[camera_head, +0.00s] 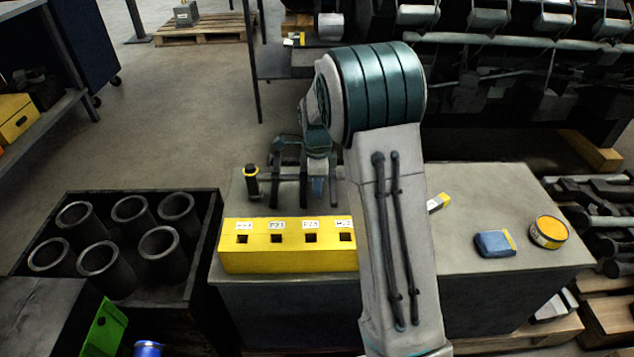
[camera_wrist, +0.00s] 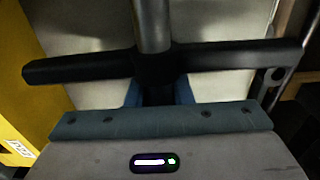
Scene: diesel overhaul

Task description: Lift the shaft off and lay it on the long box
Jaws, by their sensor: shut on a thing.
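The shaft (camera_wrist: 152,25) is a grey round bar with a dark crosswise lever (camera_wrist: 235,57) that has a hole near its right end. In the head view the shaft (camera_head: 268,171) shows as a dark bar with levers hanging across it, over the grey bench top behind the yellow block; part is hidden by my arm. My gripper (camera_wrist: 160,94) is shut on the shaft at the dark collar between its blue fingers. It also shows in the head view (camera_head: 318,180). A long yellow box (camera_head: 290,262) with square holes and labels lies in front; its edge shows in the wrist view (camera_wrist: 15,110).
A yellow-banded dark upright piece (camera_head: 251,184) stands left of the shaft. A blue packet (camera_head: 495,244) and a yellow round tin (camera_head: 549,232) lie on the bench's right. A crate (camera_head: 205,225) of cylinder liners stands left. A large engine (camera_head: 520,85) is behind.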

